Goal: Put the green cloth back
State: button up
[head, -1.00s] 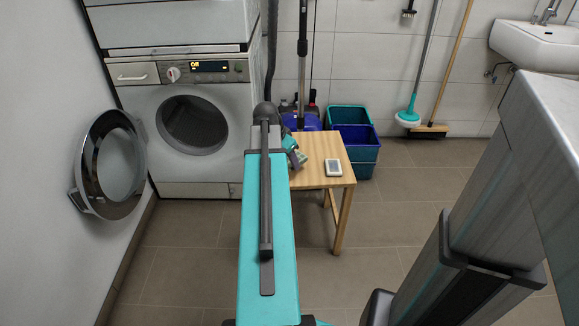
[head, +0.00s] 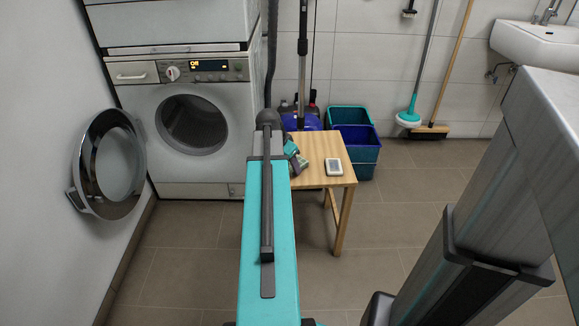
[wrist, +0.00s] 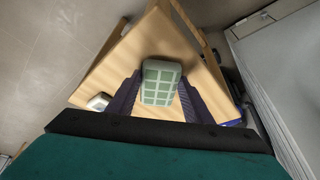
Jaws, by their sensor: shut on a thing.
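The green cloth (wrist: 161,84) is a folded, pale green bundle with a checked pattern. In the wrist view it sits between the two dark fingers of my gripper (wrist: 160,98), which is shut on it. Behind it is the wooden table (wrist: 112,70). In the head view my arm hides most of the gripper, and a small part of the cloth (head: 301,166) shows beside the arm, over the left part of the tabletop (head: 320,147). I cannot tell whether the cloth touches the tabletop.
A small white device (head: 333,167) lies on the table's right part. The washing machine (head: 195,140) stands at the left behind, its round door (head: 85,165) swung open to the left. Teal and blue bins (head: 360,160) stand behind the table. The floor to the right is clear.

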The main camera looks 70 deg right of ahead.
dwell(0.3)
jog(key=o, duration=0.9)
jog(key=shift+o, duration=0.2)
jog(key=p+v, duration=0.2)
jog(key=v, duration=1)
jog(key=shift+p, duration=0.4)
